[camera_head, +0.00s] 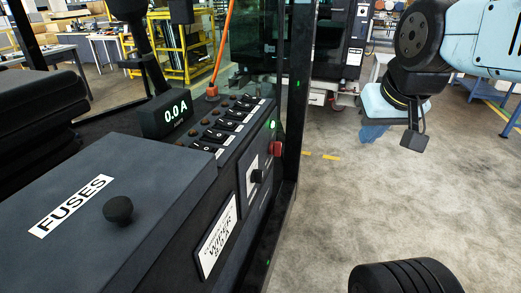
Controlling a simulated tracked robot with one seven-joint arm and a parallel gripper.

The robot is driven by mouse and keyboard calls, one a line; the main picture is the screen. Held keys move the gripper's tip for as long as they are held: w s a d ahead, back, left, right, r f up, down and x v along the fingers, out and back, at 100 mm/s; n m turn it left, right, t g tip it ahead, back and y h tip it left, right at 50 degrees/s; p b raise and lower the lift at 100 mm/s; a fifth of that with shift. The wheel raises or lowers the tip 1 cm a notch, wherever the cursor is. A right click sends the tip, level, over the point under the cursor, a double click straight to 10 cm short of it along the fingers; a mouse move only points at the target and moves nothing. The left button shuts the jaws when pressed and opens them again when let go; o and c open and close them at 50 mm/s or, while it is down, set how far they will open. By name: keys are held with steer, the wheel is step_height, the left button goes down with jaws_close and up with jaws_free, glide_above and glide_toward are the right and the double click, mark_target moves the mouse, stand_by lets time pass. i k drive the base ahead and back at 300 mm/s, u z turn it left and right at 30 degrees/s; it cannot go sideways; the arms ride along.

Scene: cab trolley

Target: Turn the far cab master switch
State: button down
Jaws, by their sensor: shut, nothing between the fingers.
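A dark console fills the left of the head view. On its right side face sit a black rotary knob (257,176) on a pale plate and, farther back, a small red knob (276,148). No readable label shows which of these is the far cab master switch. A green lamp (272,124) glows above the red knob. My gripper (374,133) hangs at the upper right, below my light blue arm, beyond and to the right of the console. It is shut and empty, and well apart from both knobs. Its fingertips are small and hard to make out.
A FUSES lid (160,175) with a round knob is nearest. A dark upright post (292,90) stands beside the red knob. Grey floor to the right is open.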

mark_target(275, 148)
steer(key=u, duration=0.2)
steer(key=k, duration=1.4)
steer(key=z, duration=0.35)
steer(key=i, duration=1)
steer(key=u, duration=0.05)
